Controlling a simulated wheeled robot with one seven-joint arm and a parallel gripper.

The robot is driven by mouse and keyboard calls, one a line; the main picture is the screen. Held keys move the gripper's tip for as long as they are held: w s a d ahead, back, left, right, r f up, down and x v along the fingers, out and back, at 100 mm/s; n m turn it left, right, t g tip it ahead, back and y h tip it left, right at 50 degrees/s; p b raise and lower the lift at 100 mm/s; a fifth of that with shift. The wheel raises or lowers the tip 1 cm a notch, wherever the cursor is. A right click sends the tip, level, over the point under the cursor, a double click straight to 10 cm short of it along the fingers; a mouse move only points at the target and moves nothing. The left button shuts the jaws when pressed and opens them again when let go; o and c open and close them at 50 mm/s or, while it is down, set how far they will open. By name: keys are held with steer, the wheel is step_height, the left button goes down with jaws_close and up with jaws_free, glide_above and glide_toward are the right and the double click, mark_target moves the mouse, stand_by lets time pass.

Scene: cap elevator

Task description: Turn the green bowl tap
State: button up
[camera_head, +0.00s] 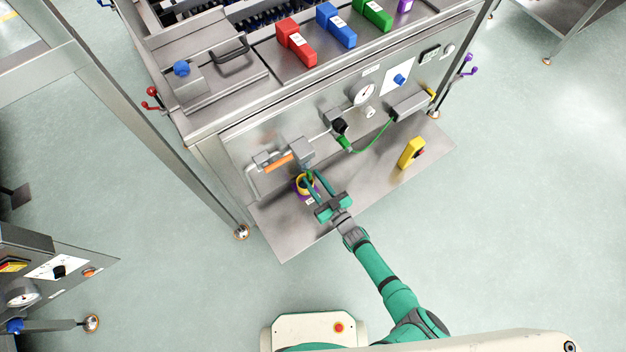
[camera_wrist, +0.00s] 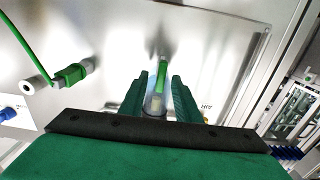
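A green tap lever (camera_wrist: 162,78) shows in the wrist view, with a pale cylindrical part (camera_wrist: 154,103) at its near end. My gripper (camera_wrist: 160,90) is open, with one green finger on each side of the lever and visible gaps between. In the head view my gripper (camera_head: 314,177) reaches to the front of the steel machine, close to a grey block (camera_head: 301,152) on its panel. The tap itself is mostly hidden by the fingers in the head view.
An orange-handled lever (camera_head: 278,162) is left of the grey block. A green hose (camera_head: 373,139) and a gauge (camera_head: 364,93) are to the right on the panel. A yellow box (camera_head: 411,152) stands on the steel shelf (camera_head: 285,240). The shelf between is clear.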

jaws_close()
